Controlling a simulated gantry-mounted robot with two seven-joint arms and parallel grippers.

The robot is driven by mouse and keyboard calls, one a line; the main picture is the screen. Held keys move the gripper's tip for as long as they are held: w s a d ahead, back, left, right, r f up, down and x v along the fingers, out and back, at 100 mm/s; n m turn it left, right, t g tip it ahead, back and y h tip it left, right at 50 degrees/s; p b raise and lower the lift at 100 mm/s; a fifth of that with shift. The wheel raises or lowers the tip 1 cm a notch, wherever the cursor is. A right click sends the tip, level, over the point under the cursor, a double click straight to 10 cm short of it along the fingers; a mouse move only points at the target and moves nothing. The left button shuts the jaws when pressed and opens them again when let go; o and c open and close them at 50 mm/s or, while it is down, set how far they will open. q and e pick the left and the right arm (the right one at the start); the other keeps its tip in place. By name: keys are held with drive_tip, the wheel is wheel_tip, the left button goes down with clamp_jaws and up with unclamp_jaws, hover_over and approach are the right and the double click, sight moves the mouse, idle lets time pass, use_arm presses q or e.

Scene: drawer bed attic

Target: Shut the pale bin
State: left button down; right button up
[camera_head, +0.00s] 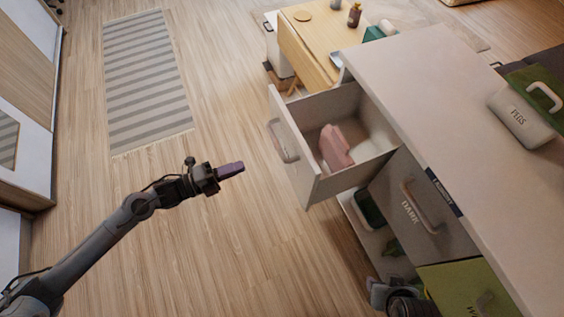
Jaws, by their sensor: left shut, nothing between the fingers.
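The pale bin (309,187) is a light drawer standing pulled out from the cabinet at its upper left corner. Its front panel, with a pale handle (283,141), faces left. A pink folded cloth (336,146) and something white lie inside. My left gripper (240,167) is shut and empty. It is over the floor, left of the drawer front in the picture and apart from it.
The cabinet (430,85) has a closed dark bin (407,205) and a green bin (470,285) below its top. A pegs bag (520,119) lies on top. A wooden table (310,50) stands behind. The floor (225,250) left of the drawer is clear.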

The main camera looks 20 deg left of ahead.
use_arm(q)
wheel_tip(320, 180, down, 3)
drive_tip(key=b, duration=0.8)
approach(290, 151)
drive_tip(key=shift+m, duration=0.3)
drive_tip(key=x, duration=0.6)
drive_tip(key=shift+w+d+r, duration=0.1)
drive_tip(key=shift+w+d, duration=0.05)
drive_tip(key=shift+d, duration=0.2)
use_arm(e)
wheel_tip(290, 151, down, 10)
drive_tip(key=shift+d, duration=0.15)
use_arm(q)
drive_tip(key=shift+w, duration=0.2)
use_arm(e)
drive_tip(key=shift+s, duration=0.15)
